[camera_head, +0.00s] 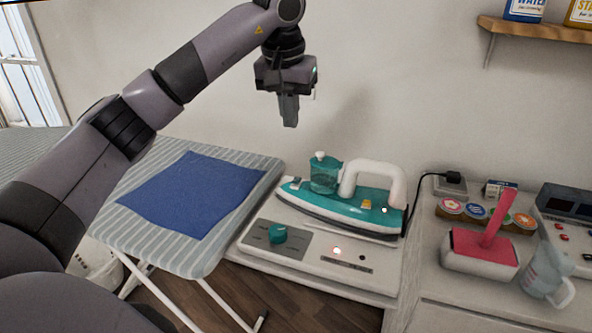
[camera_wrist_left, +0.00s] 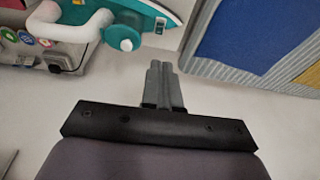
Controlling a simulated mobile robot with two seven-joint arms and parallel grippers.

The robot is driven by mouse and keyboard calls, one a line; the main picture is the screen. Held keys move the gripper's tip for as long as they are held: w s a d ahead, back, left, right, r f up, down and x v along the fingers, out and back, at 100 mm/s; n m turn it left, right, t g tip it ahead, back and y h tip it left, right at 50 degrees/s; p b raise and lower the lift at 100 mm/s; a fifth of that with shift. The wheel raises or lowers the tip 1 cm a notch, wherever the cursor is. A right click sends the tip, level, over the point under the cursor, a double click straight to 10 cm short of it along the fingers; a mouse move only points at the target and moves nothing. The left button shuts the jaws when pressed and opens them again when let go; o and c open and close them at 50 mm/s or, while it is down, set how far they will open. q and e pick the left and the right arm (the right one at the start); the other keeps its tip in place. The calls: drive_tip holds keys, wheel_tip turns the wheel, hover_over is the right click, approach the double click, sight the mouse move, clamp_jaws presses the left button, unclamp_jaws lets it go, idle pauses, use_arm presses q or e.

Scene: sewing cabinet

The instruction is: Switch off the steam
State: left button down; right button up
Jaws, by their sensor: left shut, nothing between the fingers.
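The teal and white iron (camera_head: 345,205) rests on a white base station (camera_head: 290,258) at the middle of the head view. A teal knob (camera_head: 278,233) sits on a grey panel at the base's front left. My left gripper (camera_head: 289,112) is shut and empty, raised in front of the wall above and left of the iron. In the left wrist view its fingers (camera_wrist_left: 164,85) are together, and part of the iron (camera_wrist_left: 140,25) shows beyond. My right gripper is not in view.
A striped ironing board (camera_head: 255,180) with a blue cloth (camera_head: 190,194) stands left of the base. A shelf (camera_head: 530,28) is at upper right.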

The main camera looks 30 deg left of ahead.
use_arm(q)
drive_tip(key=shift+f, duration=0.15)
approach(295, 181)
drive_tip(key=x, duration=0.5)
drive_tip(key=shift+w+f+p, duration=0.1)
drive_tip(key=shift+w+p, duration=0.05)
drive_tip(key=shift+p, duration=0.2)
drive_tip(key=shift+f, duration=0.65)
